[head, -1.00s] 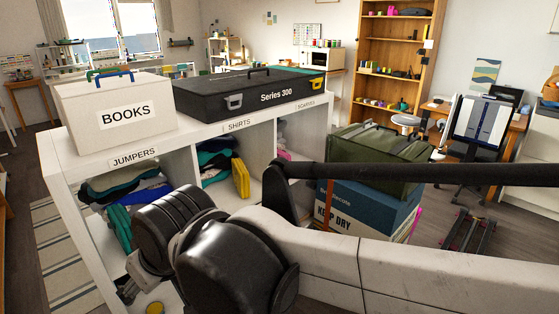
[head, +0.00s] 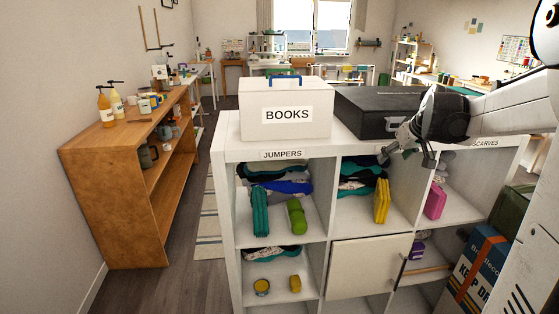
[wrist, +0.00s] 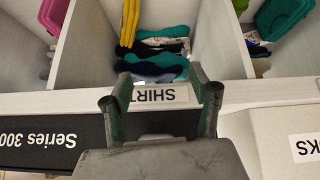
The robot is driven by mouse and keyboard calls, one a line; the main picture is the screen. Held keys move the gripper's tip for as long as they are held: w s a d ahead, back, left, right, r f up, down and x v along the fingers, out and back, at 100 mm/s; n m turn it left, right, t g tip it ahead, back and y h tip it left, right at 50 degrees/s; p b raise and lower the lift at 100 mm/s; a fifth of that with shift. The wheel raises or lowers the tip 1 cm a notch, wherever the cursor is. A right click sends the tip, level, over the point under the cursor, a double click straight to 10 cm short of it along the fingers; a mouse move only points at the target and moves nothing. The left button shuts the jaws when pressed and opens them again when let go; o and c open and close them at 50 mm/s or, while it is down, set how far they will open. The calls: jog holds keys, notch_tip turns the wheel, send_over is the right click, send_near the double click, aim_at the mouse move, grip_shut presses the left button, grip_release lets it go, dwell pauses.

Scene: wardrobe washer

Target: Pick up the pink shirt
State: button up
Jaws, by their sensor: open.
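A pink folded item (head: 435,201), likely the pink shirt, stands in the upper right compartment under the SCARVES label. It also shows at the upper left of the upside-down wrist view (wrist: 53,15). My gripper (head: 407,158) is open and empty in front of the shelf's top edge, near the black case. In the wrist view my gripper (wrist: 165,88) has its fingers apart on either side of the SHIRTS label (wrist: 160,95). The gripper is left of the pink item in the head view and apart from it.
The white shelf unit (head: 226,170) carries a BOOKS box (head: 286,132) and a black case (head: 362,112). The SHIRTS compartment holds dark folded clothes and a yellow item (head: 381,201). A door (head: 368,268) closes the compartment below. A blue box (head: 480,262) stands at right.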

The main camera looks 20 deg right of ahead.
jog(key=s+d+f+h+p, duration=0.1)
jog(key=s+d+f, duration=0.2)
jog(key=d, duration=1)
jog(key=s+d+f+p, duration=0.1)
jog(key=s+d+f, duration=0.15)
jog(key=d, duration=1.05)
jog(key=b, duration=0.2)
send_near(437, 189)
jog(key=shift+m+g+y, duration=0.3)
jog(key=shift+m+y, duration=0.3)
jog(key=x, duration=0.7)
jog(key=d+x, duration=0.1)
jog(key=x, duration=0.2)
jog(key=shift+w+d+r, duration=0.1)
jog(key=shift+w+r, duration=0.05)
jog(key=shift+w, duration=0.25)
jog(key=shift+d+b+x, duration=0.15)
jog(key=shift+b+x, duration=0.05)
jog(key=shift+x, duration=1.4)
jog(key=shift+d+b+x, duration=0.15)
jog(key=shift+x, duration=1.4)
jog(key=shift+w+r, duration=0.1)
jog(key=shift+r, duration=0.05)
jog(key=shift+c, duration=0.4)
grip_shut()
